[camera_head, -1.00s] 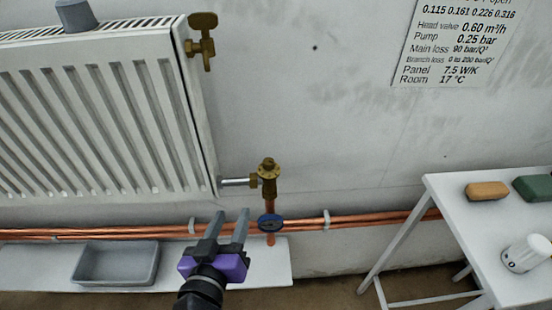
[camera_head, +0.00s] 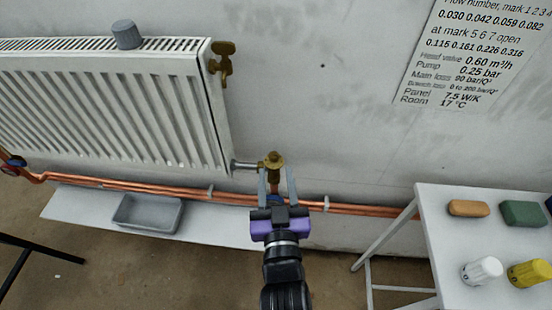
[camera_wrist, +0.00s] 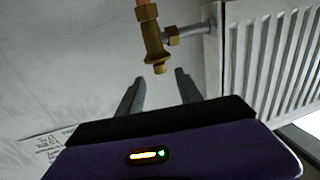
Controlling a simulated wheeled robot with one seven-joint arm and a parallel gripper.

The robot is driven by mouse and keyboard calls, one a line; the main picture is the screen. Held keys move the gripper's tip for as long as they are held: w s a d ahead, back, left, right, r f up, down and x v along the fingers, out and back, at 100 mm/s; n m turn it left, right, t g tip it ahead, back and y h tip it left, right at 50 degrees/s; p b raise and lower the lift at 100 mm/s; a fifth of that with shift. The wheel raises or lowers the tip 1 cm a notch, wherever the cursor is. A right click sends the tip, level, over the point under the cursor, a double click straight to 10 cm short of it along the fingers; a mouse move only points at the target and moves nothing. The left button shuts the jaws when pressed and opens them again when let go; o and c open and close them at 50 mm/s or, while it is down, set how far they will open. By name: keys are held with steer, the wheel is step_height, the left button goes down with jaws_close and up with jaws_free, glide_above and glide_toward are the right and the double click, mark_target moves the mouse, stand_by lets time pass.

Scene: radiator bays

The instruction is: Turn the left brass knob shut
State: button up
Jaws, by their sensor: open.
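A brass valve (camera_head: 274,162) with a round brass top stands at the radiator's lower right corner, on a copper riser. It also shows in the wrist view (camera_wrist: 152,42), with its brass end just beyond my fingertips. My gripper (camera_head: 277,172) is open and empty. In the head view its two fingers lie on either side of the valve's lower part; whether they reach around it in depth I cannot tell. A second brass fitting (camera_head: 222,62) with a handle-like piece is at the radiator's upper right corner. I cannot tell which one is the left brass knob.
The white radiator (camera_head: 110,105) fills the left. Copper pipes (camera_head: 345,208) run along the wall below it. A grey tray (camera_head: 148,213) sits on a low white board (camera_head: 85,208). A white table (camera_head: 432,222) at right holds blocks and two knobs.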

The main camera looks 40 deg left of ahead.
mark_target(274, 160)
steer(key=shift+b+x, duration=0.6)
steer(key=shift+x, duration=1.95)
jaws_close()
